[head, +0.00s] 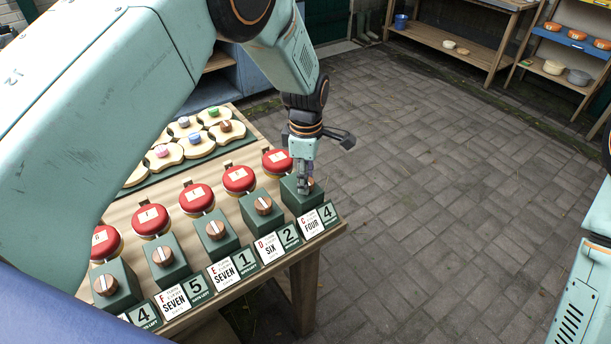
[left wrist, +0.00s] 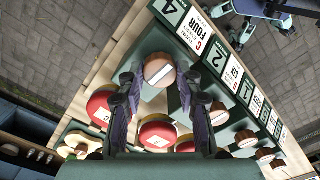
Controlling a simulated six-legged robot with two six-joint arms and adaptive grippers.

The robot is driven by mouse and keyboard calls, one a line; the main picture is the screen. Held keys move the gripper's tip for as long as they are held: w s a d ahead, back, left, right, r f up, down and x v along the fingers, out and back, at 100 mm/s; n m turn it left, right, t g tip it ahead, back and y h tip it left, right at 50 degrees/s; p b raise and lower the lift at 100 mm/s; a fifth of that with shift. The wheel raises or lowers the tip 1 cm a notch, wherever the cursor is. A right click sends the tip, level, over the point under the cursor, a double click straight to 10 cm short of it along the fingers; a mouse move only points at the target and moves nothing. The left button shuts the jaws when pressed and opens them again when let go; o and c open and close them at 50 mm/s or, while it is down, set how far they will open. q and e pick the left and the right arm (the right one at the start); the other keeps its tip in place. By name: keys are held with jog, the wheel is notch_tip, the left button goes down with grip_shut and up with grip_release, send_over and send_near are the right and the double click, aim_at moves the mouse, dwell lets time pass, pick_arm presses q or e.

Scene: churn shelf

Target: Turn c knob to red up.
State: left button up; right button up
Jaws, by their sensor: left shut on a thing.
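The c knob (left wrist: 160,70) is a round brown wooden knob with a white stripe, on a dark green block (head: 300,200) at the right end of the row. Its label card reads C FOUR (head: 312,222). In the head view the gripper mostly hides the knob. My left gripper (head: 304,188) points down over it. In the left wrist view its two fingers (left wrist: 160,78) are on either side of the knob, shut on it. The stripe runs aslant there. A red round lid (head: 277,161) stands behind the block. My right gripper is out of view.
More knobs on green blocks, such as the D knob (head: 263,204), stand close to the left, with red lids behind and cards in front. Pale wooden pieces with coloured pegs (head: 195,139) lie at the back. Right of the table (head: 335,233) is clear paving.

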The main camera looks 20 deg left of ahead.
pick_arm(q)
jog(key=shift+r+n, duration=0.1)
jog(key=shift+n, duration=0.2)
jog(key=o, duration=1.2)
jog(key=shift+c, duration=0.2)
notch_tip(320, 180, up, 12)
jog(key=shift+s, duration=0.1)
dwell(0.3)
